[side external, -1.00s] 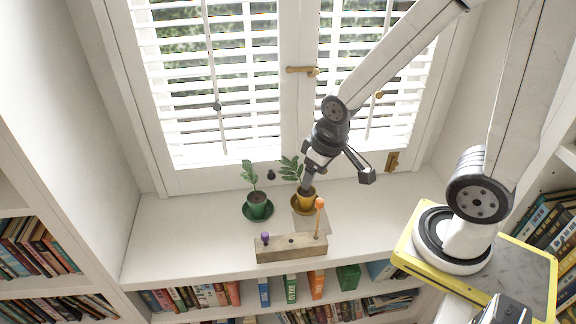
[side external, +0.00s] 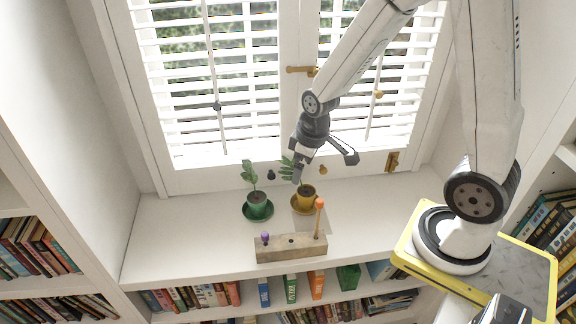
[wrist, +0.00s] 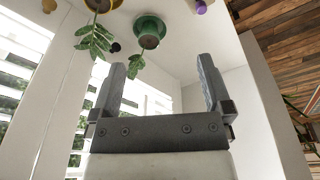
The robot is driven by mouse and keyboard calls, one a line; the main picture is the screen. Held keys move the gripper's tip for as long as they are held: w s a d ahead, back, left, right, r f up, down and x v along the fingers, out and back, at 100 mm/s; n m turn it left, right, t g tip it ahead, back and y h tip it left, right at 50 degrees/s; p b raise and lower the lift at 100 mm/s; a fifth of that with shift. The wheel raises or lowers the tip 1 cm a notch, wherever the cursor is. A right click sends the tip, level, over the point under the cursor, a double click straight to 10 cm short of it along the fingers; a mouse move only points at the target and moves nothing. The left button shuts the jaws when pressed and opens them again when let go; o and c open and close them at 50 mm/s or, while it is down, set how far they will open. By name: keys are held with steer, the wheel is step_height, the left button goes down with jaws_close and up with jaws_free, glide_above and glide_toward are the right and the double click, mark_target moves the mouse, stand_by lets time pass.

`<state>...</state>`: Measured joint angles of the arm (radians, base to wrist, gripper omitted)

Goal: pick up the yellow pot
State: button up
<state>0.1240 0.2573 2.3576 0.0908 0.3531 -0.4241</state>
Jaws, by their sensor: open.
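The yellow pot (side external: 305,197) stands upright on a yellow saucer (side external: 303,209) on the white window ledge and holds a leafy plant. In the wrist view only part of the yellow pot (wrist: 100,4) shows at the top edge. My gripper (side external: 325,165) is open and empty above and behind the pot, and one finger hides part of its plant in the side view. In the wrist view my gripper (wrist: 162,64) has its two fingers wide apart with nothing between them. The pot lies beyond the fingertips, up and to the left.
A green pot (side external: 257,205) with a plant stands on a green saucer just left of the yellow one. A wooden block (side external: 290,248) with an upright orange-topped peg (side external: 319,204) and a purple knob is in front. Window blinds stand behind. The ledge's left part is clear.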

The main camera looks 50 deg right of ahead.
steer(key=w+d+f+n, duration=0.3)
steer(key=w+d+f, duration=0.2)
steer(key=d+f, duration=0.2)
steer(key=n+g, duration=0.1)
steer(key=n, duration=0.3)
glide_above(306, 192)
step_height(306, 192, down, 9)
steer(key=shift+s+a+y, duration=0.1)
steer(key=shift+s+y, duration=0.3)
steer(key=shift+f, duration=0.1)
steer(key=shift+w+a+f, duration=0.1)
steer(key=shift+f, duration=1.1)
steer(key=shift+a+f, duration=0.1)
steer(key=shift+f, duration=2.5)
